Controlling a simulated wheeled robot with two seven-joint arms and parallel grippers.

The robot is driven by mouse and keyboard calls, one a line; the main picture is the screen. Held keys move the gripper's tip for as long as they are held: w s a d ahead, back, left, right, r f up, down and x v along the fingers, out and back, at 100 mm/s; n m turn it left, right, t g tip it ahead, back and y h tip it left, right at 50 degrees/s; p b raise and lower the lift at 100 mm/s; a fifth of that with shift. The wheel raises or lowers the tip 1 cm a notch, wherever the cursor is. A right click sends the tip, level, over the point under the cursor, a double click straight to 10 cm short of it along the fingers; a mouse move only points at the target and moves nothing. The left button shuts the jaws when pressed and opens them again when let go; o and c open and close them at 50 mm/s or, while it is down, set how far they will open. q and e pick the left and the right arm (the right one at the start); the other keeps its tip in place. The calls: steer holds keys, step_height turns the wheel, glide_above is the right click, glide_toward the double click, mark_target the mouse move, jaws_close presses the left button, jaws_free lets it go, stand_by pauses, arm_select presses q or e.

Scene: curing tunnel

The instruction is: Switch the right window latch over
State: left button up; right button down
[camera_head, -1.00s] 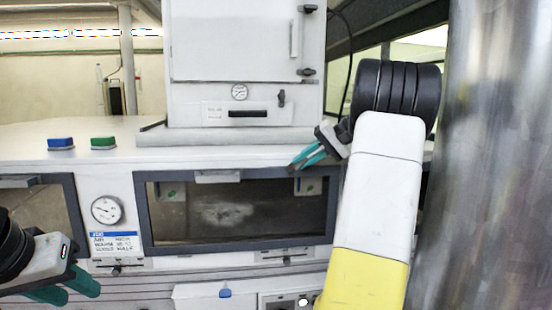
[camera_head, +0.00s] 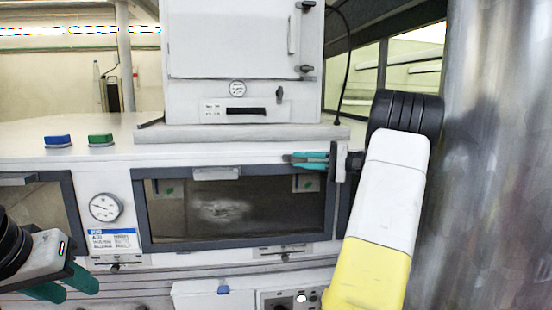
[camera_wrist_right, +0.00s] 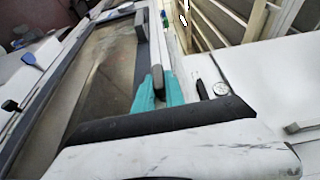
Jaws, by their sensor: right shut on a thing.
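The right window (camera_head: 240,208) is a dark-framed pane in the white machine front. My right gripper (camera_head: 288,160) is at the upper right of its frame, fingers pointing left across the top edge. In the right wrist view its teal fingers (camera_wrist_right: 158,84) are shut around a dark grey lever, the right window latch (camera_wrist_right: 158,76). The latch is largely hidden by the fingers in the head view. My left gripper (camera_head: 70,284) is open and empty at the lower left, in front of the machine.
A white cabinet (camera_head: 222,40) with a gauge stands on the machine top. A blue button (camera_head: 58,140) and a green button (camera_head: 101,139) are at the left. A dial (camera_head: 105,207) sits beside the window. A large metal column (camera_head: 498,150) closes off the right side.

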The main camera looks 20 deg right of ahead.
steer(key=shift+a+r+y, duration=0.2)
steer(key=shift+a+y, duration=0.1)
steer(key=c, duration=1.4)
jaws_free()
steer(key=shift+w, duration=0.1)
steer(key=shift+f, duration=0.1)
steer(key=shift+d, duration=0.1)
